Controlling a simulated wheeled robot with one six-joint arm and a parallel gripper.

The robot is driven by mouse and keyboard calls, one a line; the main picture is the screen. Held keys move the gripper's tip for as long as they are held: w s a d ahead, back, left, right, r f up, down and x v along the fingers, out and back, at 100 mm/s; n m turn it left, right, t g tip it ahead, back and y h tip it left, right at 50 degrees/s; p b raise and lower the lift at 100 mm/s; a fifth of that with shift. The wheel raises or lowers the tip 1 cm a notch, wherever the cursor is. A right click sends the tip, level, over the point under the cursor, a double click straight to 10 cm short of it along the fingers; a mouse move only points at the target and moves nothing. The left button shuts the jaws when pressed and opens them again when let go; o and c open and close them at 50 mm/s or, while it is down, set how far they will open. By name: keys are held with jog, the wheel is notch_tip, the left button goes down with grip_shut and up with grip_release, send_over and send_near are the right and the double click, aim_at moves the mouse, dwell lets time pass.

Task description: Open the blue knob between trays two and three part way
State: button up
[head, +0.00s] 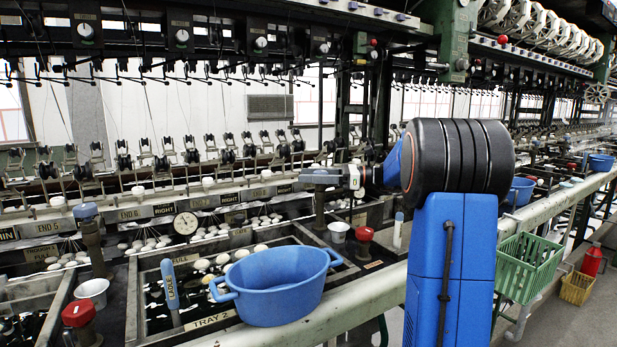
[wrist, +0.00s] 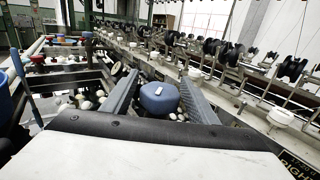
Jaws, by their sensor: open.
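The blue knob between trays two and three shows in the wrist view (wrist: 159,98) as a rounded blue cap with a small white mark on top. It sits between the two grey fingers of my gripper (wrist: 159,78), which is open, with a gap visible on each side of the cap. In the head view my gripper (head: 322,177) is at the top of a brown post (head: 319,212), and its fingers largely hide the cap. Tray 2 (head: 212,321) is left of that post. Another blue knob (head: 86,212) stands on a post left of tray 2.
A blue basin (head: 274,285) rests over tray 2's front rim, beside a blue ladle handle (head: 170,284). Red knobs (head: 79,314) (head: 364,236) and white cups (head: 338,232) stand close by. A row of reeling hardware (wrist: 230,70) runs along the right in the wrist view.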

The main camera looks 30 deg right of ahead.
jog(key=v, duration=1.6)
jog(key=shift+s+d, duration=0.15)
jog(key=shift+d, duration=0.15)
